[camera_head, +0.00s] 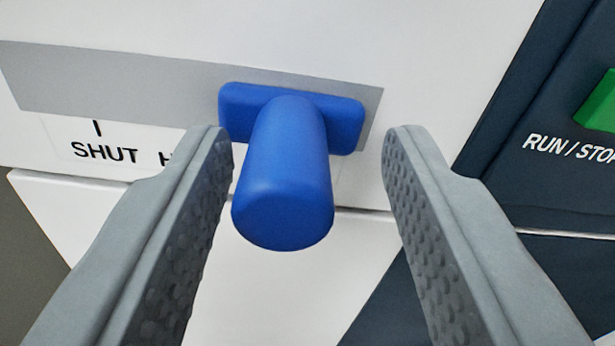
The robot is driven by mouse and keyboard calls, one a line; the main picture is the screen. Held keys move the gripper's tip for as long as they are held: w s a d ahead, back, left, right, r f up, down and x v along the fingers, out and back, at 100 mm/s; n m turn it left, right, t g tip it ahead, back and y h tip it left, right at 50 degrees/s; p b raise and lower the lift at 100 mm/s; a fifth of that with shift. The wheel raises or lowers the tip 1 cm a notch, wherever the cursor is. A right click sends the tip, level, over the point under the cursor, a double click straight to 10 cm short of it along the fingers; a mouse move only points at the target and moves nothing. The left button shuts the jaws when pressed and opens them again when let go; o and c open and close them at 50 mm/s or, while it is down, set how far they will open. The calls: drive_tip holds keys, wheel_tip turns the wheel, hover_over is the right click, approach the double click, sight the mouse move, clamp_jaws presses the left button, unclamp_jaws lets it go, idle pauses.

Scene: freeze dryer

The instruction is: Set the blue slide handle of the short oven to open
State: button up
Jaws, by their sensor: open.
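The blue slide handle (283,180) is in the middle of the camera view. Its rounded knob sticks out towards me from a flat blue base plate. The base sits at the right end of a grey slide strip (120,85) on the white front of the short oven (300,35). My gripper (306,135) is open, with one grey textured finger on each side of the knob. A gap shows between the knob and the right finger; the left finger is closer to the knob. A label (105,145) below the strip reads "SHUT", and its continuation is hidden behind the left finger.
A dark panel (535,175) at the right bears the words "RUN / STOP" and a green button (600,105) at the picture's edge. A horizontal seam runs below the strip, with a white lower panel (265,290) under it.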

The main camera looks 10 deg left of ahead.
drive_tip(key=v, duration=1.7)
drive_tip(key=shift+s, duration=0.2)
drive_tip(key=s+d+f+m+h, duration=0.1)
drive_tip(key=s+d+f, duration=0.4)
drive_tip(key=f, duration=0.3)
drive_tip(key=s+d+f+m+h, duration=0.2)
drive_tip(key=s+d+f, duration=0.3)
drive_tip(key=f, duration=0.4)
drive_tip(key=s+d+f+m+h, duration=0.2)
drive_tip(key=s+d+f, duration=0.4)
drive_tip(key=f, duration=0.3)
drive_tip(key=shift+s+f, duration=0.2)
drive_tip(key=shift+s, duration=0.6)
